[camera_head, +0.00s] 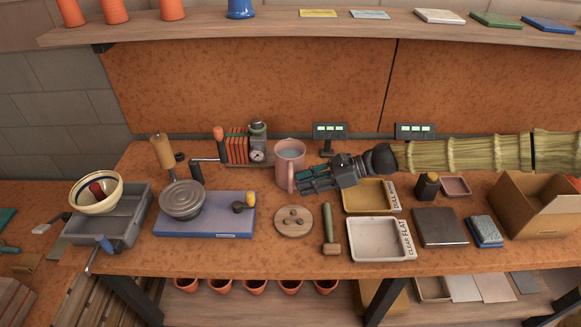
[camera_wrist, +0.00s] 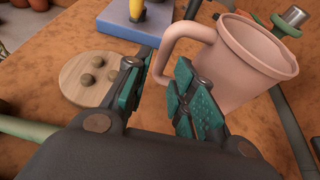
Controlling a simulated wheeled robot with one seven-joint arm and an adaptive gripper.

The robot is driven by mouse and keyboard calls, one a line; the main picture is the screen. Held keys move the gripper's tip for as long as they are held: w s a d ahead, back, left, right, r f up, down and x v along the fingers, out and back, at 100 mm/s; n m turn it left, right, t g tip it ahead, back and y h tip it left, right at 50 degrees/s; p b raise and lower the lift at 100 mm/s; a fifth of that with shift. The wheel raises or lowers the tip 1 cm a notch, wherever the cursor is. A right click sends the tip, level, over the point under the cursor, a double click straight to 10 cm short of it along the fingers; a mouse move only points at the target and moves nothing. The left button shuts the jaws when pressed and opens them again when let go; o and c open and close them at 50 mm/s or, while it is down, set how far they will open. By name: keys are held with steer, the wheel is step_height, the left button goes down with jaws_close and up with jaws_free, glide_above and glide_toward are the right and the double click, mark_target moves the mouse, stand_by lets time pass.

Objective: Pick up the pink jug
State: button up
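The pink jug (camera_head: 289,156) stands upright at the back middle of the workbench, its handle towards the front. It also shows at the upper right in the wrist view (camera_wrist: 252,62), with its handle (camera_wrist: 168,50) extending left. My gripper (camera_head: 301,180) is just right of the handle in the head view. In the wrist view my gripper (camera_wrist: 158,78) is open, with a gap between its green-padded fingers. The handle's outer bend lies at the gap near the fingertips, and the right finger overlaps the jug's side in view. I cannot tell whether they touch.
A round wooden board (camera_head: 294,220) with small balls lies in front of the jug. A clamp device with a gauge (camera_head: 258,150) stands close on its left. A mallet (camera_head: 331,228) and trays (camera_head: 370,196) lie right of the board. A shelf (camera_head: 300,27) runs above.

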mark_target(291, 194)
steer(key=shift+s+a+r, duration=0.2)
steer(key=shift+s, duration=0.05)
steer(key=shift+a+f+p, duration=0.1)
steer(key=shift+a+p, duration=0.2)
steer(key=shift+w+a+f+p, duration=0.35)
steer(key=shift+a+f, duration=0.2)
steer(key=shift+a, duration=0.15)
steer(key=shift+p+x, duration=0.35)
steer(key=shift+x, duration=0.6)
steer(key=shift+s+a+f, duration=0.1)
steer(key=shift+a+f, duration=0.05)
steer(key=shift+a, duration=0.15)
jaws_close()
